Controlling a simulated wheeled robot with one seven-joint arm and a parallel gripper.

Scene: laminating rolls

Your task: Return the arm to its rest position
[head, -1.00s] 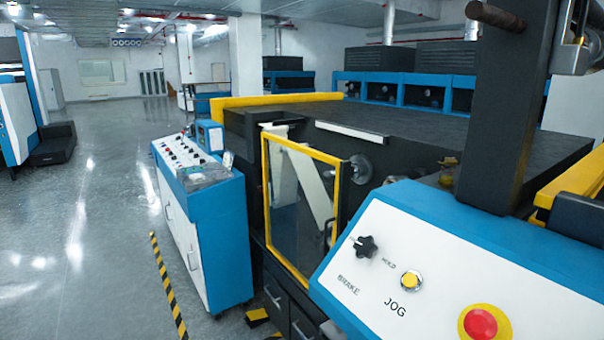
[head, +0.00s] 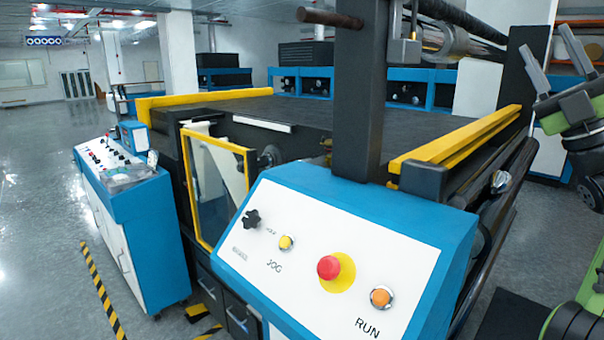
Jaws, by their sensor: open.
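My gripper (head: 547,42) is at the upper right of the head view. Its two grey fingers point up and to the left, spread apart with nothing between them. It is open and empty. A green and black link of my arm (head: 582,130) shows behind the fingers, cut off by the right edge. More of my green and black arm shows at the lower right. In the picture, the gripper is to the right of the machine and apart from the control panel (head: 300,235).
The panel carries a black knob (head: 251,220), a red button (head: 329,267) and an orange RUN button (head: 381,297). A yellow rail (head: 455,140) and dark rollers (head: 465,20) lie behind it. A blue and white console (head: 130,230) stands left. Open floor (head: 40,190) lies farther left.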

